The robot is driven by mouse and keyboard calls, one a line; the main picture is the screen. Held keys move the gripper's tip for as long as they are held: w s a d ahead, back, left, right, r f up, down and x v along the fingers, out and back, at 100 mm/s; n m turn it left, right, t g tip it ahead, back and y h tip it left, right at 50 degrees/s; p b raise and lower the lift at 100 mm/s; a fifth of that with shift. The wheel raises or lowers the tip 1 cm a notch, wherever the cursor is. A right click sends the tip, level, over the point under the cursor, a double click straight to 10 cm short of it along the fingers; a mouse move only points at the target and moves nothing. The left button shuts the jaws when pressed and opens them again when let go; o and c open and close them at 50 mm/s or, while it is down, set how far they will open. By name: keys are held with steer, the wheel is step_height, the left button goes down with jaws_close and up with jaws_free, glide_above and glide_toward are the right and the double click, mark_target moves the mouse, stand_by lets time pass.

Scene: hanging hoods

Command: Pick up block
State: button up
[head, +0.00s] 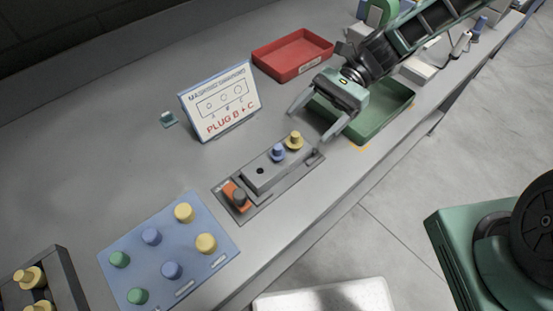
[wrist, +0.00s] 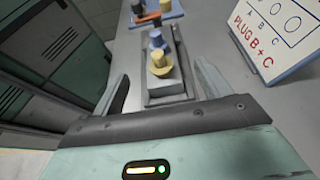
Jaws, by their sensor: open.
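A grey block (head: 268,174) lies in a grey fixture (head: 230,208) near the bench's front edge; it also shows in the wrist view (wrist: 176,78). A blue plug (head: 277,153) and a yellow plug (head: 295,141) stand in it, and one dark hole is uncovered. An orange clamp (head: 235,192) with a dark knob sits at the fixture's near-left end. My gripper (head: 309,127) is open and empty, above and beside the yellow-plug end. In the wrist view (wrist: 160,75) the block lies ahead between the spread fingers, with no contact visible.
A sign (head: 220,99) reading "PLUG B + C" stands behind the fixture. A red tray (head: 292,55) and a green tray (head: 378,122) lie beyond. A blue mat (head: 190,245) holds several coloured plugs at left.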

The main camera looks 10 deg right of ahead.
mark_target(292, 143)
steer(key=p+x, duration=0.1)
steer(key=x, duration=0.8)
steer(key=shift+d+f+p, duration=0.15)
steer(key=shift+p, duration=0.15)
steer(key=shift+c, duration=0.3)
steer(key=c, duration=1.5)
steer(key=shift+o, duration=0.2)
